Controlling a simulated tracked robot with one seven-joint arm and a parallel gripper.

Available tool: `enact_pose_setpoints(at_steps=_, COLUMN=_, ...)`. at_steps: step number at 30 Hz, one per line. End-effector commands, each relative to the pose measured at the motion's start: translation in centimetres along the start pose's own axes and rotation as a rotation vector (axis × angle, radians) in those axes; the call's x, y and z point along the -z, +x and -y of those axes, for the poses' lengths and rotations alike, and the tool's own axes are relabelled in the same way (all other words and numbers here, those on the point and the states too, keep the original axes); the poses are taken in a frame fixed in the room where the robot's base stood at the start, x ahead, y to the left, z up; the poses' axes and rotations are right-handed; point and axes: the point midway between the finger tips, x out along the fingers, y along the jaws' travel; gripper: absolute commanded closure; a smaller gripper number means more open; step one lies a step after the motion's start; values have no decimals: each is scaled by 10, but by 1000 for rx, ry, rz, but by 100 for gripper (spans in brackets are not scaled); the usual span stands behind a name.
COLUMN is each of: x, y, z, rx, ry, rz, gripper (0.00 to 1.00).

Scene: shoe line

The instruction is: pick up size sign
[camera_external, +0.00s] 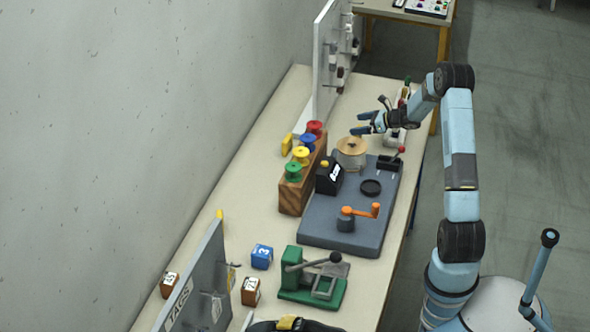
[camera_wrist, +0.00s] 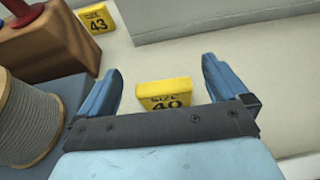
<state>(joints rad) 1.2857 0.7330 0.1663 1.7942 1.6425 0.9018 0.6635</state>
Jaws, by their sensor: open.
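A yellow size sign marked "SIZE 40" (camera_wrist: 166,95) lies on the bench in the wrist view, between the two blue fingers of my gripper (camera_wrist: 161,66). Its lower part is hidden behind the dark gripper body. I cannot make this sign out in the external view. A second yellow sign marked "43" (camera_wrist: 97,18) is at the upper left of the wrist view, beside a wooden block. In the external view my gripper (camera_external: 360,123) is open and empty, above the far part of the bench near a spool. I cannot tell how high it is.
The cable spool (camera_wrist: 28,118) and wooden spool rack (camera_wrist: 52,42) stand left of my gripper. A white panel (camera_external: 327,55) rises behind. A blue-grey base with an orange crank (camera_external: 362,210) and a green press (camera_external: 312,280) are nearer. Bare bench lies around the sign.

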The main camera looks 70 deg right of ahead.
Motion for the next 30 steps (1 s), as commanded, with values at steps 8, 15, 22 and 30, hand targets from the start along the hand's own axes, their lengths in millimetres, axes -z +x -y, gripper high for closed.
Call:
enact_pose_setpoints(at_steps=8, x=27, y=23, z=-1, rx=-4, ry=0, rz=0, gripper=0)
enact_pose_setpoints(at_steps=15, x=27, y=41, z=0, rx=0, ry=0, rz=-2, gripper=0)
enact_pose_setpoints(at_steps=22, x=26, y=41, z=0, rx=0, ry=0, rz=-2, gripper=8)
enact_pose_setpoints(at_steps=30, x=26, y=41, z=0, rx=0, ry=-1, rz=-2, gripper=34)
